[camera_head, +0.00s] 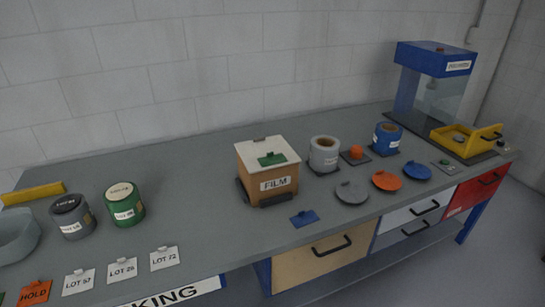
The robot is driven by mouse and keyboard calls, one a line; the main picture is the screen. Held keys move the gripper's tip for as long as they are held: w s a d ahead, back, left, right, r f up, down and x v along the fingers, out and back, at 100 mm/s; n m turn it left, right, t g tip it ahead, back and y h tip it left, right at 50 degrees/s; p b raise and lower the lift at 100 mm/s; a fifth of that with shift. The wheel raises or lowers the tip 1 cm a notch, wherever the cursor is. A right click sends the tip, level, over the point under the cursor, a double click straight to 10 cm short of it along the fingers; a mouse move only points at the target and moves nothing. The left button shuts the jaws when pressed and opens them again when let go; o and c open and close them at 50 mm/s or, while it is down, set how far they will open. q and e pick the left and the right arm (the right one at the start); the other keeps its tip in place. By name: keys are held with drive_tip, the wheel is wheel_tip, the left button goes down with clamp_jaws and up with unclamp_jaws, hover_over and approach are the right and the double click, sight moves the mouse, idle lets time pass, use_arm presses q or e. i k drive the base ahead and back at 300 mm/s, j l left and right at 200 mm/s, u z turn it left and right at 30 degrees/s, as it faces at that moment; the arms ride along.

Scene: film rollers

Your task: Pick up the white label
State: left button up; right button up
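Three white labels with dark print lie in a row near the table's front left edge. The left one (78,282) seems to read LOT 57, the middle one (122,270) LOT 26 and the right one (164,258) LOT 72. Each has a small raised tab on its far edge. They lie flat, apart from each other, with nothing on top of them. Neither of my grippers is in view.
An orange HOLD label (35,292) lies left of them. A grey roll (73,217) and a green roll (125,205) stand behind. A FILM box (267,184) stands mid-table; a blue-topped machine (434,60) stands far right. The surface right of the labels is clear.

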sight(83, 280)
drive_tip(key=u, duration=1.55)
drive_tip(key=z, duration=1.5)
drive_tip(key=u, duration=1.5)
drive_tip(key=l, duration=0.15)
